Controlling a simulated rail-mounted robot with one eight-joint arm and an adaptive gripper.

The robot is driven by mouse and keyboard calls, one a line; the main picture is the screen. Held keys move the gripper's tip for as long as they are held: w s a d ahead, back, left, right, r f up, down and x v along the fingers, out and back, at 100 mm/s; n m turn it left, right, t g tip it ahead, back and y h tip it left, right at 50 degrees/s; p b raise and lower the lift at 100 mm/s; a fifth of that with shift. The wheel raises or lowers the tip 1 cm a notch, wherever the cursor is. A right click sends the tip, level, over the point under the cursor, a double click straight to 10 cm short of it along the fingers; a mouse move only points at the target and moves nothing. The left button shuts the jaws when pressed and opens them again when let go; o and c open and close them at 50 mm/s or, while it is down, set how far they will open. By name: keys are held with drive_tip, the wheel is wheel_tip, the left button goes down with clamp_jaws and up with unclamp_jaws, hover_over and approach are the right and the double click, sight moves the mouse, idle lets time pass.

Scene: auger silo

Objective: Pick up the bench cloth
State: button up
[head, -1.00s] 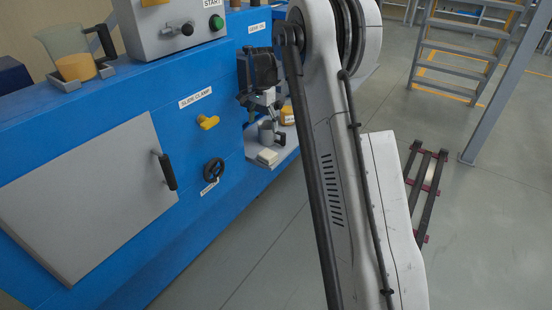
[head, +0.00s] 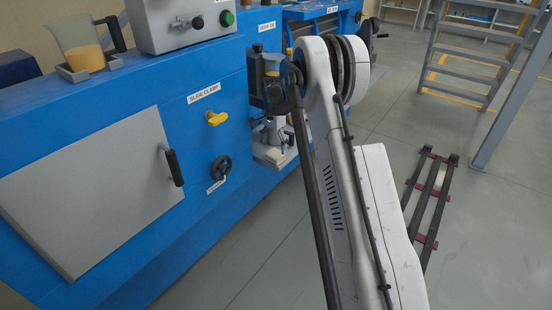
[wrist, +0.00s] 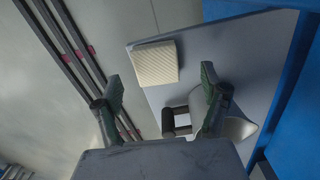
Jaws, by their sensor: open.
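The bench cloth is a cream, ribbed, folded square pad (wrist: 156,64) lying flat on a grey shelf (wrist: 205,50), near the shelf's edge in the wrist view. In the head view the cloth (head: 274,157) shows small on the shelf, partly hidden by my arm. My gripper (wrist: 161,84) is open and empty, its two dark green-padded fingers spread to either side of the cloth's lower end in the picture. The fingers look apart from the cloth; the height of the gap cannot be told.
A metal jug (wrist: 236,128) with a dark handle stands on the shelf close by the right finger in the wrist view. The blue machine wall (wrist: 303,110) borders the shelf. Dark rails (wrist: 75,55) lie on the open floor beyond the shelf edge.

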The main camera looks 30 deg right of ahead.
sight(276, 153)
drive_tip(key=f, duration=0.1)
drive_tip(key=f+b, duration=0.1)
drive_tip(key=f, duration=0.3)
drive_tip(key=shift+s+d+f+b, duration=0.1)
drive_tip(key=shift+s+d+b, duration=0.05)
drive_tip(key=shift+d+b, duration=0.25)
drive_tip(key=c, duration=1.2)
